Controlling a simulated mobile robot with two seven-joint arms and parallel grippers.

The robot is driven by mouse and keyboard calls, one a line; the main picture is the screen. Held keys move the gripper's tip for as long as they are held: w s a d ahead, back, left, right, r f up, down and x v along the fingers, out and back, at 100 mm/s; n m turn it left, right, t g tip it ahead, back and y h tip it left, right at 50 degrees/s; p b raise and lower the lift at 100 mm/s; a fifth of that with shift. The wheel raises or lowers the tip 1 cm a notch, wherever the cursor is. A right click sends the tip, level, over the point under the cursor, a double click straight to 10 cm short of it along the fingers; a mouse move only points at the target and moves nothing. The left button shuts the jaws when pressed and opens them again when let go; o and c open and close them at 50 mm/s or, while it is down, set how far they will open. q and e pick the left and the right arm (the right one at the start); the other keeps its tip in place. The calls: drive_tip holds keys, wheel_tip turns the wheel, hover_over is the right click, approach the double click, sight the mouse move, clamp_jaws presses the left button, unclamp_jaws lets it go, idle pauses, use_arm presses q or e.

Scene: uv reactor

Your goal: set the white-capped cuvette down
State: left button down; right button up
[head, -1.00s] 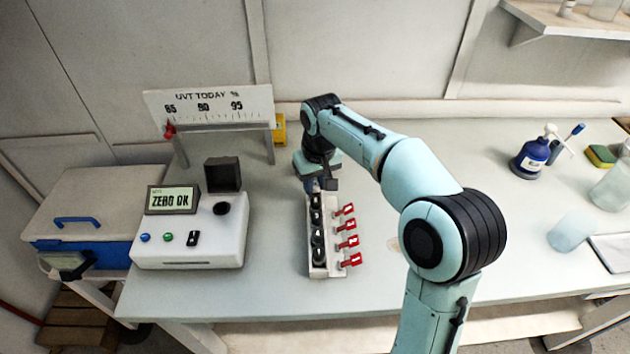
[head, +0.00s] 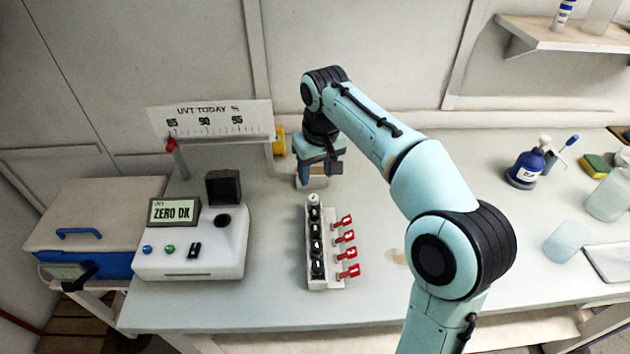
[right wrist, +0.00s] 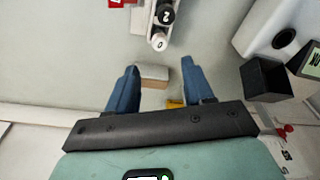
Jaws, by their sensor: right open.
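The white-capped cuvette (head: 313,199) stands in the far end slot of a narrow white rack (head: 327,284). In the right wrist view its white cap (right wrist: 159,42) is marked 0, beside a black cap marked 2. My right gripper (head: 318,178) is open and empty, behind the rack's far end and apart from the cuvette. Its two blue fingers (right wrist: 158,68) are spread in the right wrist view, with the cap beyond their tips.
Black-capped cuvettes (head: 316,245) fill the rack's other slots, with red tags (head: 346,238) along its right side. A pale block (head: 312,183) lies under my right gripper. The white meter (head: 192,250) reads ZERO OK at left.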

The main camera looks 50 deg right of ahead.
drive_tip(key=shift+s+a+r+p, duration=0.1)
drive_tip(key=shift+r+p, duration=0.05)
drive_tip(key=shift+r, duration=0.65)
drive_tip(key=shift+s+r+p, duration=0.1)
drive_tip(key=shift+r+p, duration=0.05)
drive_tip(key=shift+r, duration=0.6)
